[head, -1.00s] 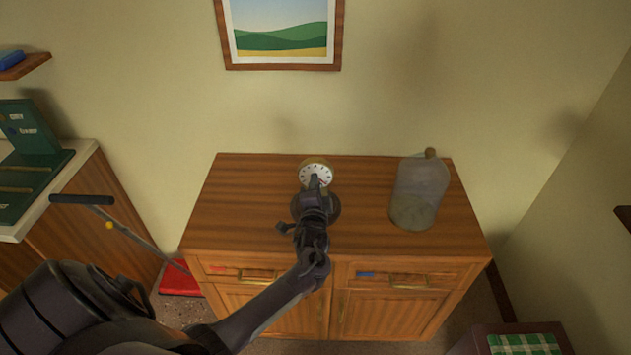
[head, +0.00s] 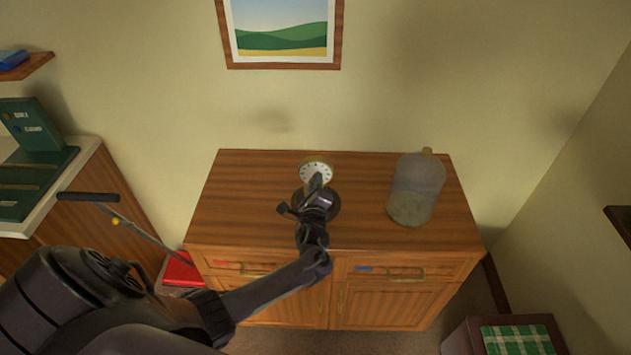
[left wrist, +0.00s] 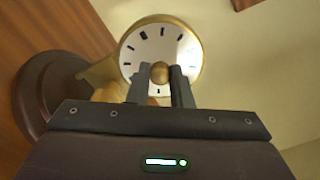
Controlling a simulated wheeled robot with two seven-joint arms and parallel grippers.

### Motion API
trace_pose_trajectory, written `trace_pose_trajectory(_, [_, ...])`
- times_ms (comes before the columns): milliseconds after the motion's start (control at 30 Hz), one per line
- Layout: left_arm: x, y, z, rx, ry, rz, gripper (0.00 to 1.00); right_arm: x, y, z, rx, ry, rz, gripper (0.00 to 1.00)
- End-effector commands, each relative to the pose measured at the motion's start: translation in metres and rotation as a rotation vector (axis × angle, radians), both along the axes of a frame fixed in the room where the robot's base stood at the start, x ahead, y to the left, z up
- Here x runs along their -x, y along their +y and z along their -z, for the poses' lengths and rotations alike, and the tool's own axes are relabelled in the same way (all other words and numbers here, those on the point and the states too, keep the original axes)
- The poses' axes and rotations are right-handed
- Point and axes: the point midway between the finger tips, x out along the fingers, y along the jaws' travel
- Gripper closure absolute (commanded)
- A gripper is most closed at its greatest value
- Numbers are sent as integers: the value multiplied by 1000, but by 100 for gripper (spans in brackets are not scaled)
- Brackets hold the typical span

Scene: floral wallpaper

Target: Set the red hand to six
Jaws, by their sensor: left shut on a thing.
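The dial (head: 316,167) is a round white face with black marks in a brass-coloured case, standing on a dark round base (left wrist: 45,98) on the wooden cabinet. It fills the upper middle of the left wrist view (left wrist: 150,45). My left gripper (left wrist: 160,82) is shut on the brass knob (left wrist: 160,72) at the middle of the dial, one finger on each side. In the head view this gripper (head: 315,184) covers the lower part of the dial. I cannot make out the red hand; the fingers and knob hide part of the face. My right gripper is not in view.
A cloudy glass jar (head: 416,190) stands on the cabinet top (head: 250,195), right of the dial. The cabinet has drawers with red and blue labels. A green checked cloth (head: 517,340) lies at lower right.

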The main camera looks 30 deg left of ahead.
Motion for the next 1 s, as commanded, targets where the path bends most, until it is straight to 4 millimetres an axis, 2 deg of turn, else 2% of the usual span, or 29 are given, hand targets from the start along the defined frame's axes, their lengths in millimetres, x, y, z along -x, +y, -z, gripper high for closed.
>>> trace_pose_trajectory(700, [0, 1, -1, -64, 36, -3, 100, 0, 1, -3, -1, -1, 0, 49])
trace_pose_trajectory(733, [0, 1, -1, -63, 35, -3, 79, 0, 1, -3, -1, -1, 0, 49])
trace_pose_trajectory(800, [0, 1, -1, -63, 36, -2, 69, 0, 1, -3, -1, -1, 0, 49])
trace_pose_trajectory(900, [0, 1, -1, -63, 36, -2, 59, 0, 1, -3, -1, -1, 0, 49])
trace_pose_trajectory(1000, [0, 1, -1, -62, 36, -1, 59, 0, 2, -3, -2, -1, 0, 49])
